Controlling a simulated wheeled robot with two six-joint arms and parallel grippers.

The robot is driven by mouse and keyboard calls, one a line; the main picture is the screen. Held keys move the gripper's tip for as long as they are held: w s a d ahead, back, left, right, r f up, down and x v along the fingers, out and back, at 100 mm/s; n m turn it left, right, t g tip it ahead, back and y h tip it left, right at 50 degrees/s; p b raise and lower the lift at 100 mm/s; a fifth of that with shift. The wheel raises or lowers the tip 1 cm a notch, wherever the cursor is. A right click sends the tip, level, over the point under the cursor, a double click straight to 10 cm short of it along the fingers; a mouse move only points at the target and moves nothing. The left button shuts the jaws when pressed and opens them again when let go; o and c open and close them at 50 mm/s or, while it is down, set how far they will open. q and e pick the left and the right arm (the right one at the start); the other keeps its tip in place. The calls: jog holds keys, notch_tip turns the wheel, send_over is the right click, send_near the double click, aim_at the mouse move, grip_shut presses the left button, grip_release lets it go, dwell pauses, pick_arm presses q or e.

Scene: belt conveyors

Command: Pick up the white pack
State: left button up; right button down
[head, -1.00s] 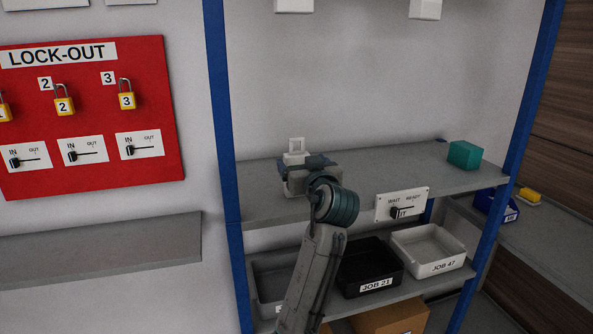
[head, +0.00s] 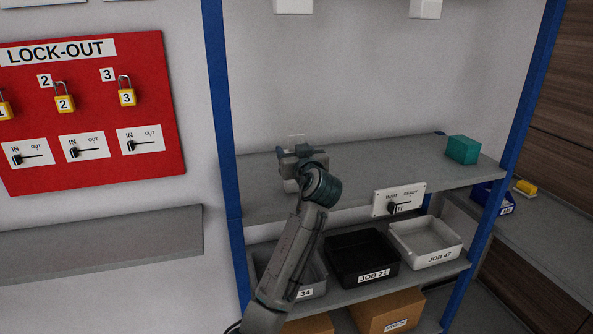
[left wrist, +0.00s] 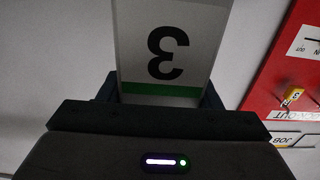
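The white pack (left wrist: 172,25) fills the top middle of the left wrist view. It bears a large black 3, upside down in that view, and a green band. In the left wrist view the two dark fingers of the gripper (left wrist: 162,98) lie against the pack's two sides with no gap visible. I cannot tell whether the pack touches the shelf. My right gripper is not in view.
The upper shelf (head: 370,172) carries a teal box (head: 462,150) at its right and a WAIT/READY switch plate (head: 398,199) on its front. Labelled bins, one black (head: 360,258) and one white (head: 426,242), stand below. A blue post (head: 219,110) rises left of my arm.

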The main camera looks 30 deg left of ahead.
pick_arm(q)
jog(key=c, duration=0.4)
jog(key=r, duration=0.1)
jog(key=r+b, duration=0.2)
jog(key=shift+s+d+r, duration=0.15)
jog(key=shift+s+d, duration=0.05)
jog(key=shift+s, duration=0.05)
jog(key=shift+s+d+r+b, duration=0.3)
jog(key=shift+s+d+b, duration=0.45)
jog(key=shift+s+d, duration=1)
jog(key=shift+s+d+r+b, duration=0.25)
jog(key=shift+s+d+b, duration=0.65)
jog(key=shift+s, duration=1.7)
jog(key=shift+s+d+r+b, duration=0.3)
jog(key=shift+s+d+b, duration=0.35)
jog(key=shift+s+d, duration=1.15)
